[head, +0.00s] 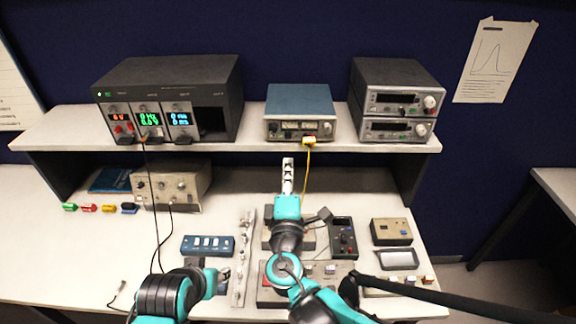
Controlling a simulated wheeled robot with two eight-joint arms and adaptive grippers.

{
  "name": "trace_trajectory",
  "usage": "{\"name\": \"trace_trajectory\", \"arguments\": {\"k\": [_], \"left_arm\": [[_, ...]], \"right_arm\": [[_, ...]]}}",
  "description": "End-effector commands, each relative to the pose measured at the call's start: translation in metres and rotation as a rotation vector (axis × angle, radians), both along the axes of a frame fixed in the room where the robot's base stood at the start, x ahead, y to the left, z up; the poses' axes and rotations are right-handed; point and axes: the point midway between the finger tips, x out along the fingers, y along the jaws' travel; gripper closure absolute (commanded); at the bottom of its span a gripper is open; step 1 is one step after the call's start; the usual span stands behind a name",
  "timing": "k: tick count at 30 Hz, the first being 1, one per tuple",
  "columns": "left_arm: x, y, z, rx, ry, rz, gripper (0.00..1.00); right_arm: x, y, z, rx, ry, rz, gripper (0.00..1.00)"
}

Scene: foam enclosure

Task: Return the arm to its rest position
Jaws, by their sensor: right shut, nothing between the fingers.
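My right arm, teal and black, comes up from the bottom middle and reaches over the bench. My right gripper (288,164) is at its far end, slim and pale, pointing away towards the shelf. It is shut, with nothing between the fingers, in front of the dark space under the shelf.
The shelf (230,147) carries a power unit (170,75), a blue meter (300,100) with a yellow plug and cable, and grey stacked instruments (395,95). On the bench lie a beige box (180,187), a blue switch strip (208,245) and a black meter (343,238).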

Motion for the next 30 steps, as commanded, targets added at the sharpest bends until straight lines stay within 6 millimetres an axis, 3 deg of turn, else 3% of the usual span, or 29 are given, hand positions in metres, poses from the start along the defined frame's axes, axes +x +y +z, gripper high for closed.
{"name": "trace_trajectory", "arguments": {"k": [8, 10, 13, 16, 18, 22, 26, 30], "left_arm": [[0.000, 0.000, 0.000, 0.000, 0.000, 0.000, 0.58], [0.000, 0.000, -0.001, 0.000, 0.000, 0.000, 0.58], [0.000, 0.000, -0.006, 0.000, 0.000, 0.000, 0.58], [0.000, 0.000, -0.013, 0.000, 0.000, 0.000, 0.58], [0.000, 0.000, -0.018, 0.000, 0.000, 0.000, 0.58], [0.000, 0.000, -0.028, 0.000, 0.000, 0.000, 0.58], [0.000, 0.000, -0.036, 0.000, 0.000, 0.000, 0.58], [0.000, 0.000, -0.042, 0.000, 0.000, 0.000, 0.58]], "right_arm": [[0.000, -0.001, 0.000, 0.002, 0.002, -0.002, 1.00], [0.001, -0.010, -0.003, 0.024, 0.018, -0.019, 1.00], [0.001, -0.046, -0.017, 0.117, 0.084, -0.087, 1.00], [-0.007, -0.104, -0.046, 0.292, 0.202, -0.211, 1.00], [-0.023, -0.144, -0.073, 0.446, 0.300, -0.309, 1.00], [-0.067, -0.195, -0.128, 0.752, 0.480, -0.474, 1.00], [-0.116, -0.210, -0.173, 1.058, 0.635, -0.589, 1.00], [-0.155, -0.199, -0.199, 1.317, 0.754, -0.643, 1.00]]}}
